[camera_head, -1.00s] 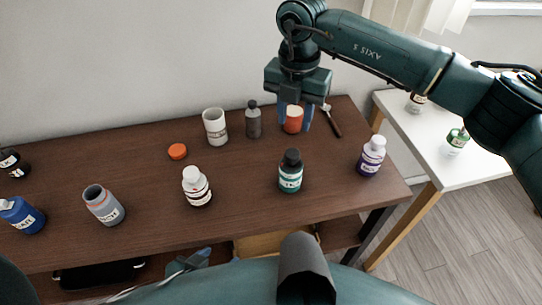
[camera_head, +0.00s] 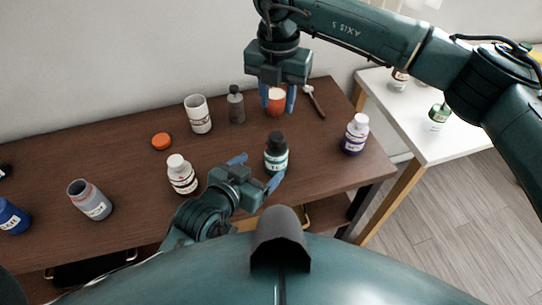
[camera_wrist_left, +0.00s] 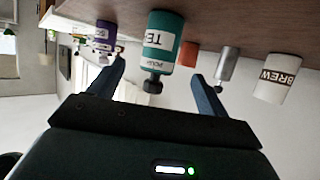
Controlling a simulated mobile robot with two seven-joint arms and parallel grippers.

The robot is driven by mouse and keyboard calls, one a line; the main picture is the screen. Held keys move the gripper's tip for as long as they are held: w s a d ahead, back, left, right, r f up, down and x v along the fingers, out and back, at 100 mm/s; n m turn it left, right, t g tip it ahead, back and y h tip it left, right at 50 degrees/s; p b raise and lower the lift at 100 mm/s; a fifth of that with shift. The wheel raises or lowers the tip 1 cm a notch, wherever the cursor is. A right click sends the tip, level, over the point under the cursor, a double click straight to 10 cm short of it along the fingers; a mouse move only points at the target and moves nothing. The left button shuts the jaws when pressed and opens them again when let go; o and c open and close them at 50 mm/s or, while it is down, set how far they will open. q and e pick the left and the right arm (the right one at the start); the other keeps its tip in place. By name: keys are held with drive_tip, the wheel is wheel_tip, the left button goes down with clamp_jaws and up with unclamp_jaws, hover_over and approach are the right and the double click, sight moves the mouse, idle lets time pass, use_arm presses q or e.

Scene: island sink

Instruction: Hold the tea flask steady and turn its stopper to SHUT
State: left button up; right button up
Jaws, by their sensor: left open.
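The tea flask (camera_head: 276,160) is a teal bottle with a white label and a black stopper (camera_head: 276,138), upright near the table's front edge. In the left wrist view the flask (camera_wrist_left: 168,40) appears upside down, with "TE" and "POUR" legible and its dark stopper (camera_wrist_left: 153,84) between the fingers. My left gripper (camera_head: 256,171) is open, just in front of the flask, its fingers pointing toward it; no contact shows. My right gripper (camera_head: 278,98) has its fingers apart, above the back of the table, in line with a red-orange and white jar (camera_head: 276,108). Whether they touch it is unclear.
A white bottle (camera_head: 181,177) stands left of the flask, and a purple-labelled bottle (camera_head: 354,136) right. Behind are a grey bottle (camera_head: 236,107), a white cup (camera_head: 199,117) and an orange lid (camera_head: 161,141). A dark-handled tool (camera_head: 315,102) lies at the back right.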

sight(276, 154)
use_arm(q)
drive_tip(key=x, duration=0.9)
drive_tip(key=c, duration=1.1)
idle(0.8)
drive_tip(key=shift+a, duration=0.1)
use_arm(e)
drive_tip(key=o, duration=0.4)
drive_tip(key=shift+w+r+n, duration=0.1)
drive_tip(key=shift+r+n, duration=0.6)
drive_tip(key=shift+r, duration=0.3)
wheel_tip(276, 154, down, 12)
drive_tip(key=shift+r, duration=0.1)
